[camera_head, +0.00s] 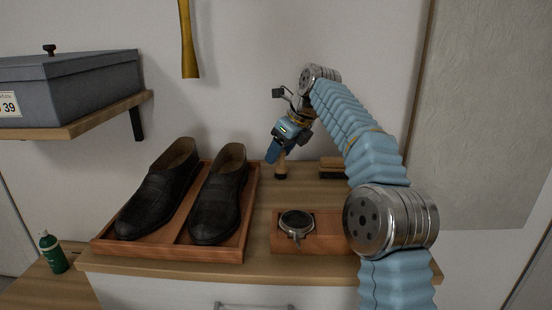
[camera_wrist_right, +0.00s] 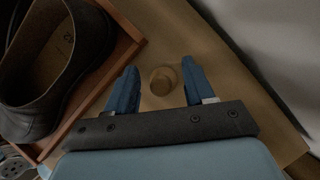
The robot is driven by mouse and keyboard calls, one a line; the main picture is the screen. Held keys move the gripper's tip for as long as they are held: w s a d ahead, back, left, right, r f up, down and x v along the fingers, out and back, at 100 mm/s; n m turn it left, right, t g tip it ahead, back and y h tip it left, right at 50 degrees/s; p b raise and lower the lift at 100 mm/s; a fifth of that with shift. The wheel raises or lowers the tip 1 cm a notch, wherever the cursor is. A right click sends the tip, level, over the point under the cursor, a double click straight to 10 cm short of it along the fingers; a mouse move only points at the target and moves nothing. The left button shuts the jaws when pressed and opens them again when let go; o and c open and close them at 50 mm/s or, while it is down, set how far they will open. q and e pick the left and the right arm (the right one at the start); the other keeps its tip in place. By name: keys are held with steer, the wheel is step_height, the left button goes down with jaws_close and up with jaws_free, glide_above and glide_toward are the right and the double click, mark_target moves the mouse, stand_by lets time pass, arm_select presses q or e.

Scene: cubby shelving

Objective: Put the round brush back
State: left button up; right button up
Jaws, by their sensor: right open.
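The round brush (camera_head: 281,170) stands upright near the back of the wooden cabinet top, a light wooden handle over a dark lower end. In the right wrist view its round top (camera_wrist_right: 163,80) shows between my two blue fingertips. My right gripper (camera_head: 273,153) is open and points down just above the brush; it also shows in the wrist view (camera_wrist_right: 160,88). The fingers look apart from the brush on both sides. A small wooden holder (camera_head: 325,240) with a round dark tin (camera_head: 297,222) sits at the front. My left gripper is not in view.
Two black shoes (camera_head: 221,196) stand in a reddish wooden tray (camera_head: 170,252) left of the brush. A rectangular brush (camera_head: 333,168) lies to the right, partly behind my arm. A grey box (camera_head: 75,88) on a wall shelf, a yellow shoehorn (camera_head: 188,45) and a green bottle (camera_head: 52,252) are farther left.

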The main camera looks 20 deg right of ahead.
mark_target(287, 169)
steer(key=shift+v, duration=2.15)
stand_by(0.4)
